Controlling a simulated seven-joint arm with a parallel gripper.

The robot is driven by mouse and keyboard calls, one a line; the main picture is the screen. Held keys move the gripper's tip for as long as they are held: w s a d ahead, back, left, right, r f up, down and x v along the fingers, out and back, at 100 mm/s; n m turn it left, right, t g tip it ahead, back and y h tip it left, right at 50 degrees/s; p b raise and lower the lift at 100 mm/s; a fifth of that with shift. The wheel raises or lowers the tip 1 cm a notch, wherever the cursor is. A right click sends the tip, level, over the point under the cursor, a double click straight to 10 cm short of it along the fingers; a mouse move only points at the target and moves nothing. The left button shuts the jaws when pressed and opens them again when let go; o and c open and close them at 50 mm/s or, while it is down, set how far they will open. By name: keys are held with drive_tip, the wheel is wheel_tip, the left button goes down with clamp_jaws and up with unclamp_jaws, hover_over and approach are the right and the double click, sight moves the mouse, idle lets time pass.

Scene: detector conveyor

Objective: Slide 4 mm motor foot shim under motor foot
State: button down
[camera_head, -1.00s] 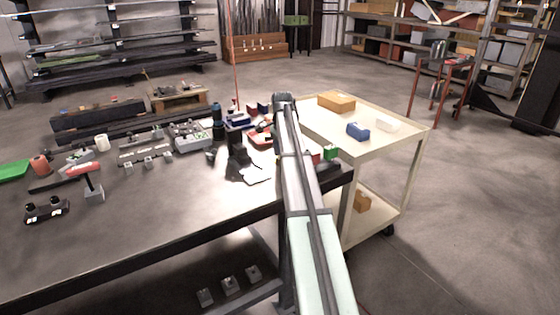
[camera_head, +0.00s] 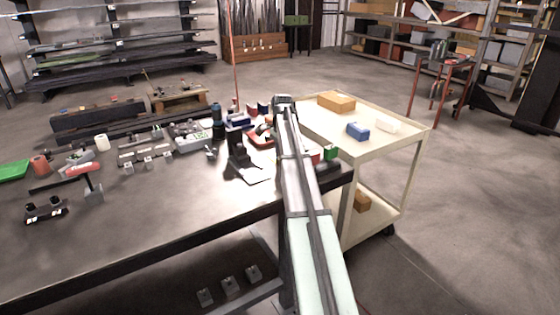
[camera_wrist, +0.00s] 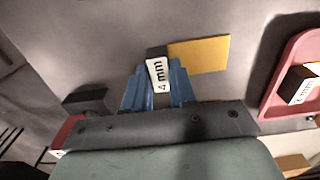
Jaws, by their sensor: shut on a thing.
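In the wrist view, my gripper (camera_wrist: 161,86) has blue fingers shut on the 4 mm shim (camera_wrist: 157,72). The shim shows a dark end piece with a white "4 mm" label between the fingers. A flat yellow plate (camera_wrist: 200,55) extends from beside it to the right and seems to be part of it. Grey surface lies behind it; the height above that surface is unclear. In the head view, my forearm hides most of the gripper and the shim. I cannot pick out the motor foot for certain in either view.
A red tray (camera_wrist: 268,99) at the right of the wrist view holds a "2 mm" shim (camera_wrist: 301,87). A dark block (camera_wrist: 87,100) lies at left. In the head view, a dark upright device (camera_head: 238,150) stands on the bench near my arm. The cart (camera_head: 385,148) is to the right.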

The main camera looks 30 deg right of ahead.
drive_tip(key=shift+r, duration=0.1)
wheel_tip(320, 180, up, 8)
drive_tip(key=shift+w+r, duration=0.1)
drive_tip(key=shift+r, duration=0.05)
drive_tip(key=s+a+f, duration=0.2)
drive_tip(key=s+a, duration=0.1)
drive_tip(key=a, duration=0.9)
drive_tip(key=shift+s+a, duration=0.3)
drive_tip(key=shift+s, duration=0.05)
drive_tip(key=shift+f, duration=0.2)
drive_tip(key=shift+f, duration=2.2)
drive_tip(key=shift+f, duration=0.55)
